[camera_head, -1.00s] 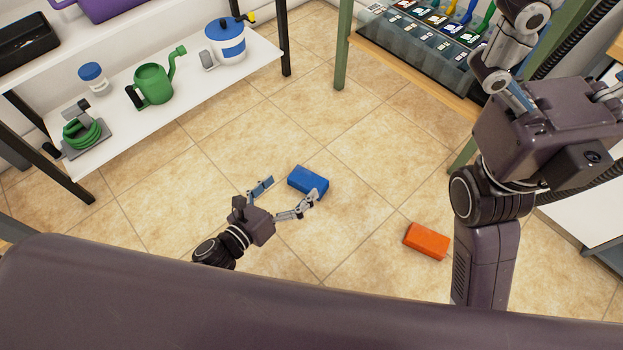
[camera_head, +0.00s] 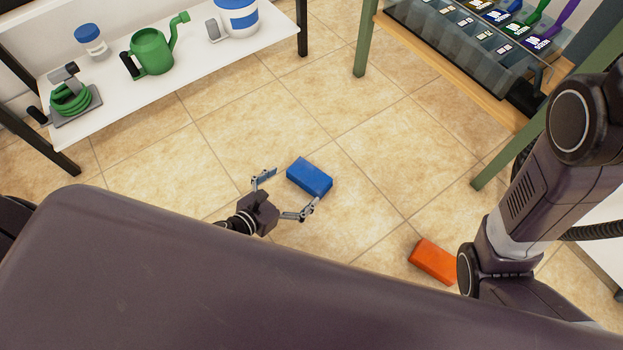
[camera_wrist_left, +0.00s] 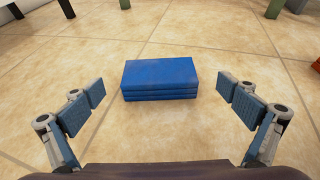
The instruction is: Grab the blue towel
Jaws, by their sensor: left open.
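The blue towel (camera_head: 309,178) is a folded block lying on the tiled floor. My left gripper (camera_head: 282,195) is open and low over the floor, just to the left and front of the towel, with its fingers pointing toward it. In the left wrist view the towel (camera_wrist_left: 160,79) lies ahead, centred between the two spread fingers (camera_wrist_left: 161,98) and a little beyond them. Nothing is between the fingers. My right arm shows at the right in the head view, but its gripper is not visible.
An orange folded block (camera_head: 433,260) lies on the floor at the right. A white shelf (camera_head: 110,118) with a green watering can (camera_head: 152,52) stands at the upper left. A green-legged rack (camera_head: 364,45) with bins stands at the upper right. The floor around the towel is clear.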

